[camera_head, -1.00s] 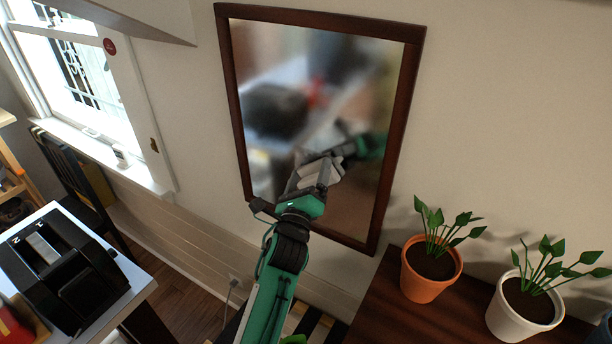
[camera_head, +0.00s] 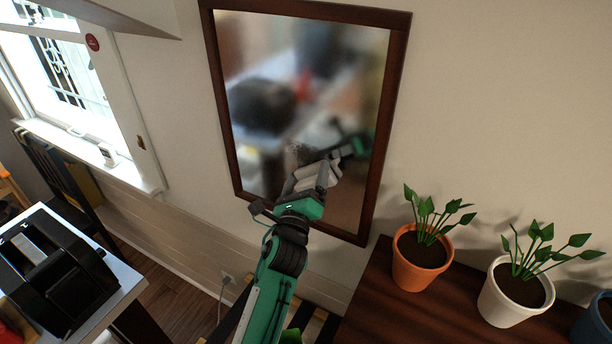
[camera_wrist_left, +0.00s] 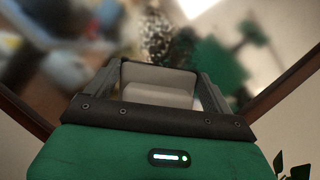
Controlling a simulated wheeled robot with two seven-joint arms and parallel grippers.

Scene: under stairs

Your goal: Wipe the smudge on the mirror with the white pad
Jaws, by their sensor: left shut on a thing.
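The mirror (camera_head: 262,140) hangs on the wall in a dark wooden frame and shows a blurred reflection. A dark speckled smudge (camera_head: 297,152) shows on its lower middle; in the left wrist view the smudge (camera_wrist_left: 156,36) lies just beyond the pad. My left gripper (camera_head: 322,178) is shut on the white pad (camera_head: 311,184), in front of the lower part of the glass, just below and right of the smudge. The pad (camera_wrist_left: 158,88) also sits between the fingers in the left wrist view. I cannot tell whether it touches the glass. My right gripper is not in view.
A dark wooden cabinet top (camera_head: 385,309) at lower right bears an orange pot (camera_head: 421,270) and a white pot (camera_head: 513,300) with plants. A table with a black machine (camera_head: 62,265) stands at lower left, below the window (camera_head: 68,80). Open wall surrounds the mirror.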

